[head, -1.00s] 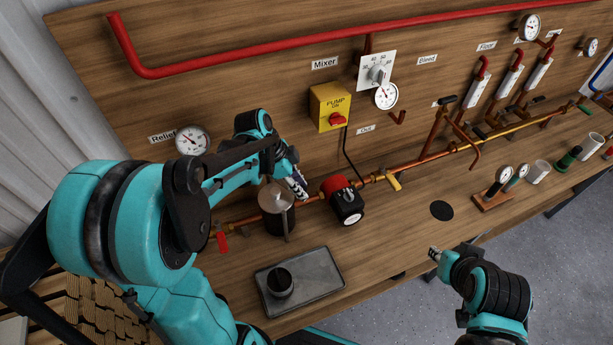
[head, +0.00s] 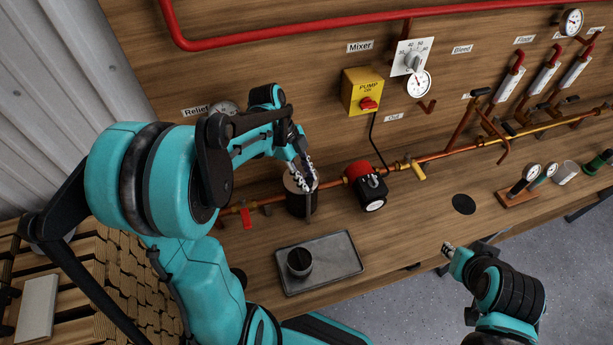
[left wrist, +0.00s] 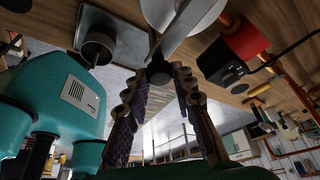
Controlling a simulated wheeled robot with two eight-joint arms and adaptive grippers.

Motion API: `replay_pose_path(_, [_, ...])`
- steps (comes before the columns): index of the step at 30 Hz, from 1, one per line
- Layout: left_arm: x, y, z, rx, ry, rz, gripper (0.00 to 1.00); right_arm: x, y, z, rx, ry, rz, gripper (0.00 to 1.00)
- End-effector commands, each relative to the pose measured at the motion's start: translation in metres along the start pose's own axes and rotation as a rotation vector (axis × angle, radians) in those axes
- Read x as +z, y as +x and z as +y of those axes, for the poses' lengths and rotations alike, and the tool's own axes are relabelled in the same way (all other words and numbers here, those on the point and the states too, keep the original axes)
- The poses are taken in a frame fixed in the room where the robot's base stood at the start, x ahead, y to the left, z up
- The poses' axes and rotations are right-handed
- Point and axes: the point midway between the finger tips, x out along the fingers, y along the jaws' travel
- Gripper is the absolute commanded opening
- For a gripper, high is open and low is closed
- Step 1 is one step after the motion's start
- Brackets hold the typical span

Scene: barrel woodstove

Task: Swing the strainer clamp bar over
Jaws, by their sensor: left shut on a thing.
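The strainer (head: 299,203) is a dark upright cylinder on the copper pipe in the head view. Its pale round top (left wrist: 182,12) shows at the upper edge of the left wrist view. The grey clamp bar (left wrist: 187,32) lies across that top and ends in a dark knob (left wrist: 156,72). My left gripper (head: 304,181) is over the strainer, and its fingertips (left wrist: 160,78) are shut on the bar's knob end. In the head view the fingers partly hide the strainer's top.
A grey tray (head: 345,262) holding a dark cup (head: 299,262) lies in front of the strainer. The red and black pump (head: 367,186) is close to its right. A red valve handle (head: 247,218) is to its left. The bench right of the tray is mostly clear.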

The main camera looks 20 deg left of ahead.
Motion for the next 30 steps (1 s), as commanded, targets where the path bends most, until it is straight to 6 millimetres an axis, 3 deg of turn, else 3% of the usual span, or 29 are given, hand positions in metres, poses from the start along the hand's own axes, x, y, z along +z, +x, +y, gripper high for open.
replay_pose_path(8, [0.001,0.000,0.001,0.003,-0.001,-0.004,0.00,0.000,0.000,0.000,0.000,0.000,0.000,0.29])
replay_pose_path(9, [0.002,0.000,0.001,0.003,-0.002,-0.004,0.30,0.000,0.000,0.000,0.000,0.000,0.000,0.29])
replay_pose_path(11, [0.001,0.000,0.001,0.003,-0.002,-0.004,0.45,0.000,0.000,0.000,0.000,0.000,0.000,0.29])
replay_pose_path(23, [0.001,-0.006,0.001,0.001,-0.002,-0.002,0.45,0.000,0.000,0.000,0.000,0.000,0.000,0.29])
replay_pose_path(30, [0.001,-0.051,0.001,0.000,-0.004,-0.002,0.45,0.000,0.000,0.000,0.000,0.000,0.000,0.29])
